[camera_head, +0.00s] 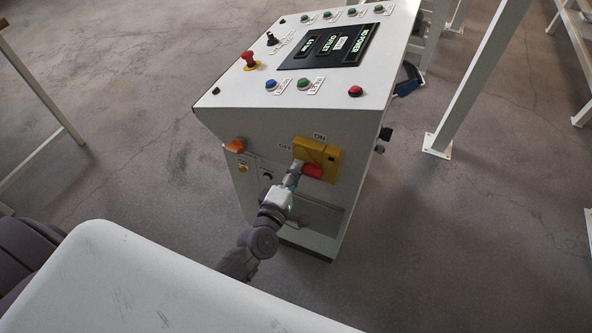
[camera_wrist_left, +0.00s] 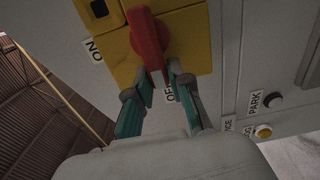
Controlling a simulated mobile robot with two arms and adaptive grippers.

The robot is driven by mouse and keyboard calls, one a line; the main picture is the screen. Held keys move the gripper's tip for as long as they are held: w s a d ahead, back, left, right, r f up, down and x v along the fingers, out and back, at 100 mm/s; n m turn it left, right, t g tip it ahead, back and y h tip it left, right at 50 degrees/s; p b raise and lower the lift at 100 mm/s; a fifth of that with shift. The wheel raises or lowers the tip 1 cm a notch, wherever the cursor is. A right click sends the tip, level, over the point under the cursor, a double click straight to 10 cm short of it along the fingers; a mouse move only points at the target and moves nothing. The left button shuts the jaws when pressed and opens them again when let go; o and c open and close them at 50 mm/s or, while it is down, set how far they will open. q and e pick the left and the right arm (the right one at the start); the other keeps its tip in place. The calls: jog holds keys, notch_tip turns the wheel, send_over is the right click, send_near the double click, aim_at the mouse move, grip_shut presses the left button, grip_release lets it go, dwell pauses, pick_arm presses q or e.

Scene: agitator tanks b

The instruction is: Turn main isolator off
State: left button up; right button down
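The main isolator is a yellow plate (camera_head: 327,153) with a red handle (camera_head: 313,170) on the cabinet's upright face. ON is marked above the plate and OFF to its left. The isolator plate (camera_wrist_left: 193,33) also shows in the left wrist view, where ON is at the left and OFF at the bottom. There, the red handle (camera_wrist_left: 147,36) runs down toward the OFF side, slightly tilted. My left gripper (camera_wrist_left: 160,75) has its fingertips on either side of the handle's lower end and appears shut on it. The left gripper (camera_head: 296,172) partly hides the handle in the head view. My right gripper is not in view.
The grey cabinet's sloping top carries a red emergency stop (camera_head: 250,60), several buttons and a dark display (camera_head: 338,46). An orange knob (camera_head: 236,145) sits left of the isolator. A white post (camera_head: 470,85) stands to the right. Open floor lies around the cabinet.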

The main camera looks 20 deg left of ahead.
pick_arm(q)
jog(key=o, duration=0.4)
jog(key=shift+c, duration=0.2)
jog(key=s, duration=1.2)
jog(key=shift+a, duration=0.25)
jog(key=s+f+m+g, duration=0.3)
jog(key=f+m, duration=0.1)
jog(key=f, duration=0.6)
jog(key=s+f+m+g+h, duration=0.1)
jog(key=s+f+m+g, duration=0.25)
jog(key=f, duration=0.55)
jog(key=s+f+m+g, duration=0.2)
jog(key=s+f+m, duration=0.25)
jog(key=f, duration=0.55)
jog(key=s+a+f+m+g, duration=0.2)
jog(key=s+f+m+g, duration=0.2)
jog(key=s, duration=0.6)
jog(key=s+a+f+m+g+y, duration=0.1)
jog(key=s+f+m+g, duration=0.3)
jog(key=s+f, duration=0.5)
jog(key=shift+s+a+y+p, duration=0.3)
jog(key=shift+s+a+p, duration=0.1)
jog(key=shift+a, duration=0.4)
